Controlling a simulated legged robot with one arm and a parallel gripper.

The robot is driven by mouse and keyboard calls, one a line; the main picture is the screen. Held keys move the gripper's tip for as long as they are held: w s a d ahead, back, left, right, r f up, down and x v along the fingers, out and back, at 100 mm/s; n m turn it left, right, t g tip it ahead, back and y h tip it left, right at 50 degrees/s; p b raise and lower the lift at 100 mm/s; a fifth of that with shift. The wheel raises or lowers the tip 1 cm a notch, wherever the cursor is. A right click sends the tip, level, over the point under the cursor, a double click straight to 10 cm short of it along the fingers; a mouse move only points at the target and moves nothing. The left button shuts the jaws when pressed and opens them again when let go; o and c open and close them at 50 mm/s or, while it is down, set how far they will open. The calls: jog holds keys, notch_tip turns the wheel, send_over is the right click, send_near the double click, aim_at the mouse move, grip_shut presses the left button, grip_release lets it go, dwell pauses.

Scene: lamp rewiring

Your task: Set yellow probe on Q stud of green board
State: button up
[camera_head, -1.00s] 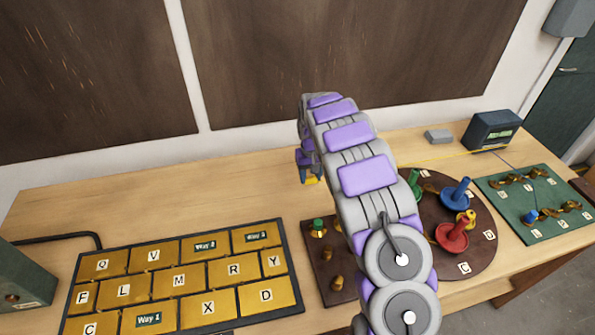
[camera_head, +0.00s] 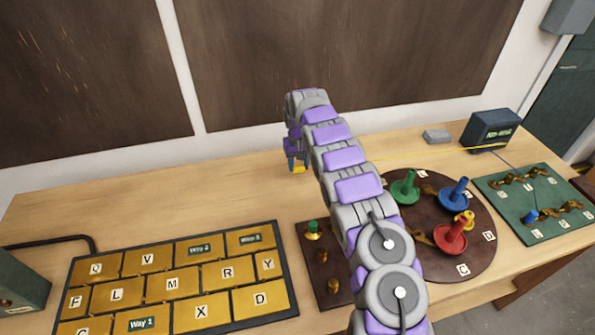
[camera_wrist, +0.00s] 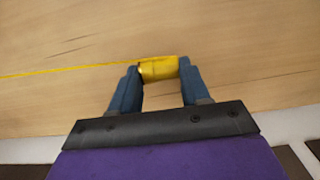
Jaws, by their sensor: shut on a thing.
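My gripper (camera_head: 298,165) is shut on the yellow probe (camera_wrist: 159,68). The probe lies crosswise between the blue fingertips in the wrist view, above bare wood. A thin yellow lead runs left from it in the wrist view. In the head view the yellow probe (camera_head: 299,169) is a small patch under the gripper, over the rear middle of the table. The green board (camera_head: 499,210) is at the far right, well apart from the gripper. It has several brass studs and small white labels; I cannot clearly read which is Q. A blue probe (camera_head: 530,216) is on its front left stud.
A round brown board (camera_head: 478,262) with green, blue, red and yellow pieces lies between my arm and the green board. A dark box (camera_head: 490,129) stands behind, with leads. A brass lettered panel (camera_head: 190,331) fills the front left. The table's rear left is clear.

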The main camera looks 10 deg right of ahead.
aim_at(296, 170)
jog(key=f, duration=0.1)
jog(key=f+b, duration=0.1)
jog(key=f, duration=0.1)
jog(key=shift+w+a+f, duration=0.1)
jog(key=shift+a+f, duration=0.15)
jog(key=shift+a, duration=0.15)
jog(key=shift+a+f, duration=0.1)
jog(key=shift+a, duration=0.05)
jog(key=o, duration=0.9)
jog(key=shift+d, duration=0.35)
jog(key=shift+o, duration=1.2)
jog(key=shift+a, duration=0.1)
jog(key=shift+a, duration=0.1)
